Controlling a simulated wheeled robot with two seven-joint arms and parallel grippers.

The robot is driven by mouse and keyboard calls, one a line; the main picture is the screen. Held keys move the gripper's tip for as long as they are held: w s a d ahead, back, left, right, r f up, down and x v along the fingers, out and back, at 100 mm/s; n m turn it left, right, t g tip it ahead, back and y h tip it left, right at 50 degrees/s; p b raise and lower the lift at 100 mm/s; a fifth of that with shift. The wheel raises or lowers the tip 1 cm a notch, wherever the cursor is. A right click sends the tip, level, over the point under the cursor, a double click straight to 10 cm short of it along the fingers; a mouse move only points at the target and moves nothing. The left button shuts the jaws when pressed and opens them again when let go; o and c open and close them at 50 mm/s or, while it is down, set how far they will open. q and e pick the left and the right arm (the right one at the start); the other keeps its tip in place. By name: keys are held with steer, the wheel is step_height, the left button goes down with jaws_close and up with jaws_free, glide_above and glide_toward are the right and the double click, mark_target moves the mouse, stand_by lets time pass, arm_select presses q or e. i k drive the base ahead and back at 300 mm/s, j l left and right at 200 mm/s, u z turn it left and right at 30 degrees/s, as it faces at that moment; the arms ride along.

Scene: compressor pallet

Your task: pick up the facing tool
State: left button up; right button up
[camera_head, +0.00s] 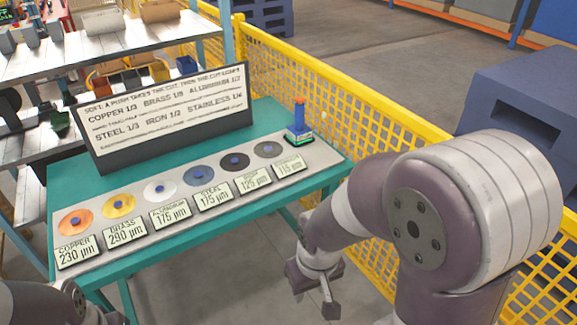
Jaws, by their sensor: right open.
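The likely facing tool (299,118) is a small upright tool with a blue body and an orange top. My right gripper (314,291) is open and empty. It hangs in front of the table's right part, nearer to me and lower in the picture than the tool, well apart from it. Part of my left arm shows at the bottom left; its gripper is out of frame.
Several round discs with blue knobs, such as the copper disc (75,222), lie in a row behind thickness labels. A sign board (165,112) stands behind them. A yellow mesh fence (345,110) runs behind and right of the table. Shelves (110,40) stand at the back left.

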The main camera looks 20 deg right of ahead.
mark_target(298, 132)
steer(key=i+l, duration=0.25)
steer(key=i+l+u, duration=0.1)
steer(key=i+l, duration=0.15)
steer(key=l, duration=0.2)
steer(key=i+l, duration=0.2)
steer(key=l, duration=0.15)
steer(key=i+l+u, duration=0.1)
steer(key=i+l, duration=0.35)
steer(key=l, duration=0.3)
steer(key=i+l+u, duration=0.1)
steer(key=i+l, duration=0.15)
steer(key=l, duration=0.1)
